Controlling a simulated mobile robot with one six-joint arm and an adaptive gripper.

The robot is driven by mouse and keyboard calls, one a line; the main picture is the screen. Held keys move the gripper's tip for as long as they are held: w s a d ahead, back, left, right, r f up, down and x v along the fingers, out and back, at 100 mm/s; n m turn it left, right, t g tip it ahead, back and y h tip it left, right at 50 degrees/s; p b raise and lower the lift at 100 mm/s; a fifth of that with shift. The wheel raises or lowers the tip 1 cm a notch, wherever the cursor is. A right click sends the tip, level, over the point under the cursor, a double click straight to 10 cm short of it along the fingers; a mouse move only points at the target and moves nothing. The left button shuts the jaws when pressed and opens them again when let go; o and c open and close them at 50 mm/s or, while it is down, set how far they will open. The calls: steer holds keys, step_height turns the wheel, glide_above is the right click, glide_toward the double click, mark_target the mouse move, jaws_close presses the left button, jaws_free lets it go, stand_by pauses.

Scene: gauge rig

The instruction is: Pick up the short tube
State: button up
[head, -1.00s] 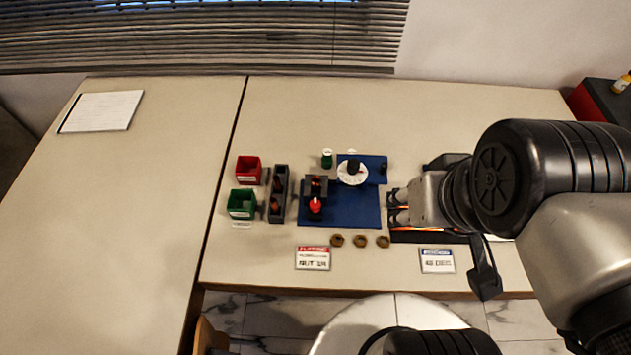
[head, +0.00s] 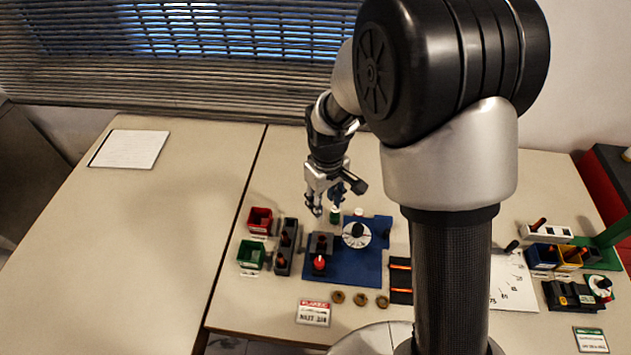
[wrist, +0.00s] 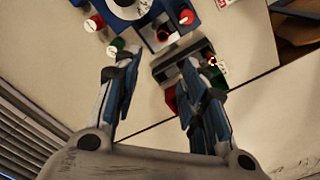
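A dark grey rack (head: 286,248) left of the blue board holds small brown-orange tubes (head: 281,262). A black tray (head: 401,297) right of the board holds orange tubes (head: 400,267) lying flat. I cannot tell which tube is the short one. My gripper (head: 326,208) is open and empty, above the table behind the board. In the wrist view, its spread fingers (wrist: 158,98) have bare tabletop between them, and the grey rack (wrist: 178,66) shows past the fingertips, partly behind the right finger.
The blue board (head: 355,268) carries a white dial (head: 356,236) and a dark block with a red knob (head: 319,262). Red (head: 260,220) and green (head: 251,254) bins stand left of the rack. A green-capped bottle (head: 335,215) stands near my gripper. The left table is mostly clear.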

steer(key=b, duration=0.3)
glide_toward(322, 238)
steer(key=f, duration=0.5)
steer(key=shift+w+f, duration=0.1)
steer(key=shift+w, duration=0.2)
step_height(322, 238, down, 5)
steer(key=shift+s+f+b, duration=0.1)
steer(key=shift+s+b, duration=0.05)
steer(key=shift+b, duration=0.25)
jaws_close()
